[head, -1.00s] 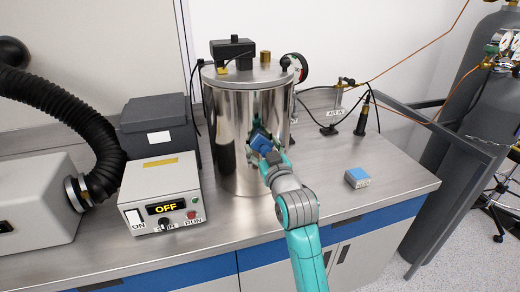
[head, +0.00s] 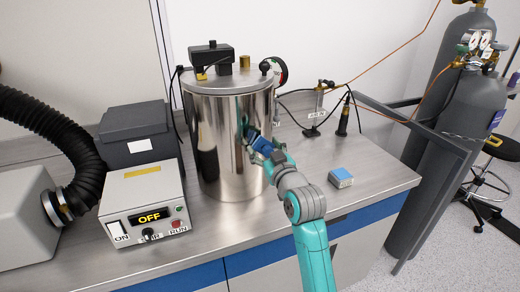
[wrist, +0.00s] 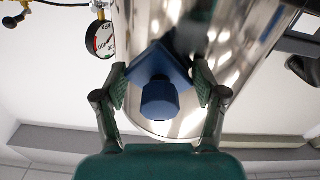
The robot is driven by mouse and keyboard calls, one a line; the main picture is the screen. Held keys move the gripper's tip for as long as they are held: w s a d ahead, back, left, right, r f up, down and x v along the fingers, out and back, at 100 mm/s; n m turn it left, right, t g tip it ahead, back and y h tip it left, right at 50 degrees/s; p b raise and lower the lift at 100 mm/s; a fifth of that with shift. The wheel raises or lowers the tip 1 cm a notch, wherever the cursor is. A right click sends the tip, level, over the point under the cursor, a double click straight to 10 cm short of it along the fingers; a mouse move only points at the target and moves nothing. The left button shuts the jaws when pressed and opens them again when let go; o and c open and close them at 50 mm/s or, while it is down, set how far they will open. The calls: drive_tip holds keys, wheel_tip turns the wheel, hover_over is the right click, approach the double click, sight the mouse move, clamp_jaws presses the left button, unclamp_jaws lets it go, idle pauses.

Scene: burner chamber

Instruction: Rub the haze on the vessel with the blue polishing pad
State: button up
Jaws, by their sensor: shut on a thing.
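The vessel (head: 215,145) is a tall shiny metal cylinder standing upright on the bench, with fittings on its lid. Its curved wall fills the background of the wrist view (wrist: 215,40). My gripper (head: 266,152) is at the vessel's front right side, shut on the blue polishing pad (head: 260,144). In the wrist view the pad (wrist: 158,95) sits between the two fingers, its flat square face toward the wall and its knob toward me. The pad is at or very near the wall; I cannot tell if it touches. I cannot make out the haze among the reflections.
A control box (head: 145,200) reading OFF stands left of the vessel, with a dark grey box (head: 138,135) behind it. A small blue and white box (head: 340,178) lies on the bench at right. A gauge (head: 280,72) sits behind the vessel. Gas cylinders (head: 455,120) stand at far right.

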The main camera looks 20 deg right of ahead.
drive_tip(key=shift+s, duration=0.15)
drive_tip(key=shift+s, duration=2.9)
drive_tip(key=shift+s, duration=0.1)
drive_tip(key=s, duration=0.2)
drive_tip(key=shift+s, duration=0.4)
